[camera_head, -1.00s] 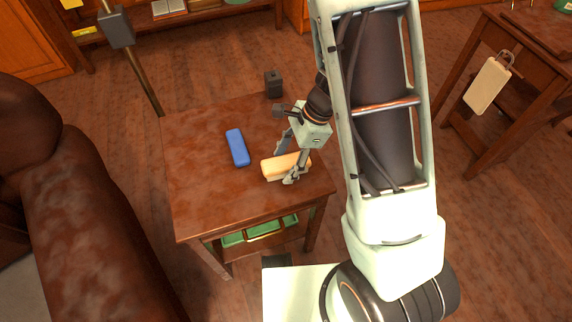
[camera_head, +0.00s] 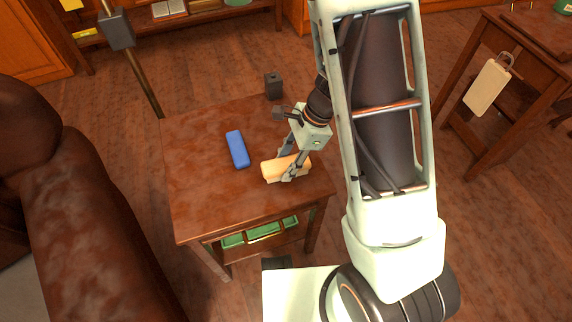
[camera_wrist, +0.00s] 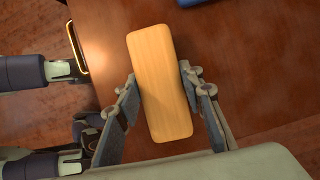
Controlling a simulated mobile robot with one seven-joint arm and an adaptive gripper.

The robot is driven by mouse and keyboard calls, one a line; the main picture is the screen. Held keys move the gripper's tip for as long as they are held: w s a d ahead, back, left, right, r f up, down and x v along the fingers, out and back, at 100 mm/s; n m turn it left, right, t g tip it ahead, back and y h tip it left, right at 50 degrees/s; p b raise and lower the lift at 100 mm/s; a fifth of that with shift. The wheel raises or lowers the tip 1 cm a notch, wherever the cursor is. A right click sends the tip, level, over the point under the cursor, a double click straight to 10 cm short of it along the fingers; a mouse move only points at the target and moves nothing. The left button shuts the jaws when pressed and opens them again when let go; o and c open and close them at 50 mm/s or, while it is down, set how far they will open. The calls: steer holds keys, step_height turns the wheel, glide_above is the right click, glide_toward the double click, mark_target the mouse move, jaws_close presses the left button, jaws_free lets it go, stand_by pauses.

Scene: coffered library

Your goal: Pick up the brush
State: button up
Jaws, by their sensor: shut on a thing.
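The brush (camera_head: 273,169) is a light wooden block with a paler underside, lying on the small brown table (camera_head: 205,197) near its right front part. In the wrist view the brush (camera_wrist: 160,85) shows as a long tan block between the fingers. My gripper (camera_head: 287,166) is shut on the brush, with one finger on each long side. In the wrist view my gripper (camera_wrist: 158,88) grips it around its middle. The brush appears to rest on the tabletop; I cannot tell whether it is lifted at all. Its far side is partly hidden by the fingers.
A blue block (camera_head: 237,149) lies left of the brush, and a small dark block (camera_head: 273,85) stands at the table's back edge. Green trays (camera_head: 262,232) sit on the shelf below. A brown leather armchair (camera_head: 85,210) stands left. The table's left front is clear.

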mark_target(280, 164)
step_height(280, 164, up, 4)
steer(key=shift+w+r+p, duration=0.1)
steer(key=shift+p, duration=0.95)
steer(key=s+d+r+b, duration=0.1)
steer(key=s+r, duration=0.3)
steer(key=s, duration=0.2)
steer(key=s+d+r+b, duration=0.1)
steer(key=s+d+r, duration=0.1)
steer(key=s+r, duration=0.3)
steer(key=shift+s+d, duration=0.25)
steer(key=shift+s, duration=1.05)
steer(key=shift+r, duration=0.2)
